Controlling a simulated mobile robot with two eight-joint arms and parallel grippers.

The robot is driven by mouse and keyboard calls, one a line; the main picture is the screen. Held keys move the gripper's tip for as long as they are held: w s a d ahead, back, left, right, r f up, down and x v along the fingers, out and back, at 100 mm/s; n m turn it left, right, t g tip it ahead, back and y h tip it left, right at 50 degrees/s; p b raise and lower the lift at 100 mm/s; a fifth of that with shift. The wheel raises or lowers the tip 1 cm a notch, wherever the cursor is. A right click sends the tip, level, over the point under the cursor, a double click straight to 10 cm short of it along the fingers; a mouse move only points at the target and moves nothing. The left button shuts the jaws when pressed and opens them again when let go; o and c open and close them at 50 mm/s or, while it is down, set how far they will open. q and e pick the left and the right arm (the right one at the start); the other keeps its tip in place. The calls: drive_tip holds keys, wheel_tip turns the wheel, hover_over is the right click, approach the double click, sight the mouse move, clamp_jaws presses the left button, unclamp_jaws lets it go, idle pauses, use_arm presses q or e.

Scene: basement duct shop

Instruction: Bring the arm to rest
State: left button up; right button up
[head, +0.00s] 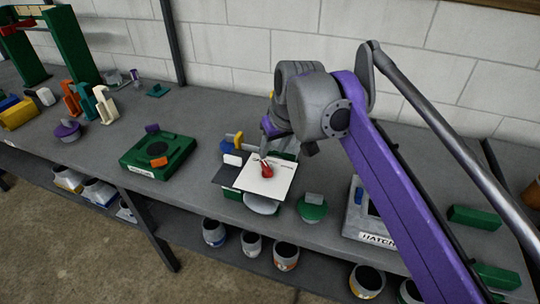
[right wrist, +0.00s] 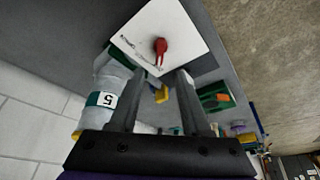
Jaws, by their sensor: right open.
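My right arm (head: 395,190), purple and grey, reaches in from the right over the bench. Its gripper (head: 285,142) hangs above the back of a white plate (head: 284,182) with a red knob or handle (head: 266,169) on it. In the right wrist view my gripper's two fingers (right wrist: 157,82) stand apart with nothing held between them. The white plate (right wrist: 190,38) and red handle (right wrist: 161,48) lie beyond the fingertips, apart from them. My left gripper is not in view.
A green tray (head: 128,160) sits left of the plate. A green round piece (head: 312,210) and a box labelled HATCH (head: 358,232) are to its right. A container marked 5 (right wrist: 108,98) is close beside the fingers. Bare bench (head: 205,110) lies behind the green tray.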

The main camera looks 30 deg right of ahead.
drive_tip(key=shift+v, duration=1)
drive_tip(key=shift+f, duration=0.1)
drive_tip(key=s+a+f+p, duration=0.1)
drive_tip(key=s+a+f, duration=0.4)
drive_tip(key=s+f, duration=0.3)
drive_tip(key=s+a+f+p, duration=0.2)
drive_tip(key=s+a+f, duration=0.2)
drive_tip(key=s+f, duration=0.4)
wheel_tip(320, 180, down, 5)
drive_tip(key=shift+s+a+f+n+t, duration=0.15)
drive_tip(key=shift+s+a+n+t, duration=0.1)
drive_tip(key=shift+a+n+t, duration=0.15)
